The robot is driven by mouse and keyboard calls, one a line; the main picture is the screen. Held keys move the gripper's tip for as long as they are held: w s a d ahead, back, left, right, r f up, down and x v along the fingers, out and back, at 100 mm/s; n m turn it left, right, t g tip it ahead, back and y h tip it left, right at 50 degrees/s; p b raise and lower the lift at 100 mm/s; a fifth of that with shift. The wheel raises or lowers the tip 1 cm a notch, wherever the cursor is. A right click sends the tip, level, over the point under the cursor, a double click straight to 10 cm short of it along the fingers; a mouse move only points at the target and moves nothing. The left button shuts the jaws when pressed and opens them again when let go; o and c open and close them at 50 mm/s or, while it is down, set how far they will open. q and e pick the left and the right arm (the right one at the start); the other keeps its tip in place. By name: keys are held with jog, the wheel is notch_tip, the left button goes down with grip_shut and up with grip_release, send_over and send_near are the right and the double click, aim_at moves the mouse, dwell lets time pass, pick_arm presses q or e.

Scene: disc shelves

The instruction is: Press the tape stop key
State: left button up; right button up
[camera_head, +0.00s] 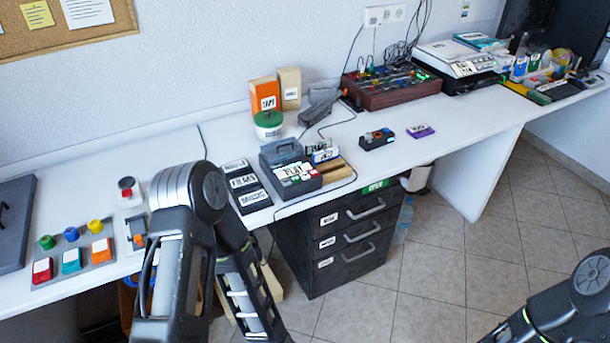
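A dark grey tape player (268,181) stands near the front edge of the white table, in the middle of the view. White keys (296,171) cover its top, with a large PLAY label and a little red among them. The other key labels are too small to read, so I cannot tell which key is stop. My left arm comes in at the lower left and bends down in front of the table. My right arm shows only at the lower right corner. Neither gripper shows in this view.
Black FILMS and MUSIC cases (246,186) lie left of the player. A small dark device (377,139) and a purple cassette (420,131) lie to its right. An orange TAPE box (265,95) stands behind. A coloured button panel (74,252) sits at left. Black drawers (345,243) stand below.

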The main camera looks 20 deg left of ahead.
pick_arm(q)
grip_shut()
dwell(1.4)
